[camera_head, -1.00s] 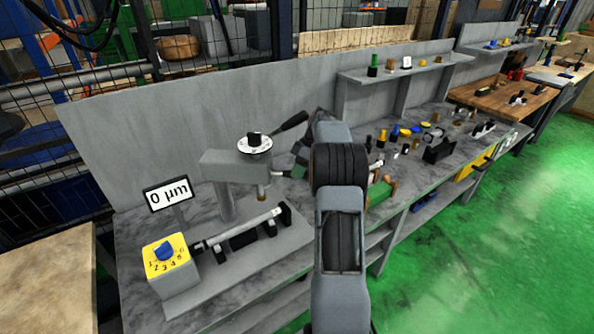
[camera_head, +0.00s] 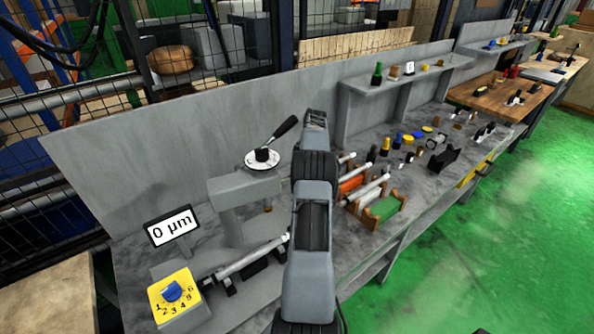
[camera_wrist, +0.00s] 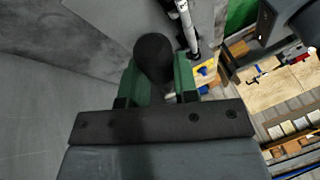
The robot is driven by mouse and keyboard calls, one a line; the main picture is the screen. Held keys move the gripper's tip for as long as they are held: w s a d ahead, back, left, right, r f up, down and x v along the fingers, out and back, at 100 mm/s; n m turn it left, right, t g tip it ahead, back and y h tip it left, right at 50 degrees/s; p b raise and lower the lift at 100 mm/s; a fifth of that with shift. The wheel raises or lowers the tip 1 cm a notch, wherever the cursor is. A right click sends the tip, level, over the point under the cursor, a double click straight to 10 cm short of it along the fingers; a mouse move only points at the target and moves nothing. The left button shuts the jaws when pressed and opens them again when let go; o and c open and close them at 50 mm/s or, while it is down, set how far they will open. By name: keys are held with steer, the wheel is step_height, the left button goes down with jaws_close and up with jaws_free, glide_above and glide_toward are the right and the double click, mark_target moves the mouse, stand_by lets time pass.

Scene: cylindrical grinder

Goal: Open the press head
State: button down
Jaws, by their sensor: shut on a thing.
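The press head (camera_head: 242,190) is a grey arm on a post above the bench, with a white dial (camera_head: 250,161) on top. A lever with a black handle (camera_head: 285,128) slants up and right from the dial. In the head view my wrist is beside the handle's end, and my fingers are hidden. In the wrist view my gripper (camera_wrist: 157,72) has green fingers on either side of a dark rounded knob (camera_wrist: 154,52), which looks like the end of the lever handle. The gripper is shut on it.
Below the press head is a shaft (camera_head: 248,258) held in a fixture. A "0 µm" display (camera_head: 171,227) and a yellow dial box (camera_head: 174,293) stand at the left. Racks of rods (camera_head: 385,207) and small parts lie to the right. A grey wall runs behind.

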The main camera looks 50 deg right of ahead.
stand_by(0.3)
steer(key=c, duration=1.1)
jaws_free()
steer(key=shift+o, duration=1.2)
steer(key=shift+r, duration=0.1)
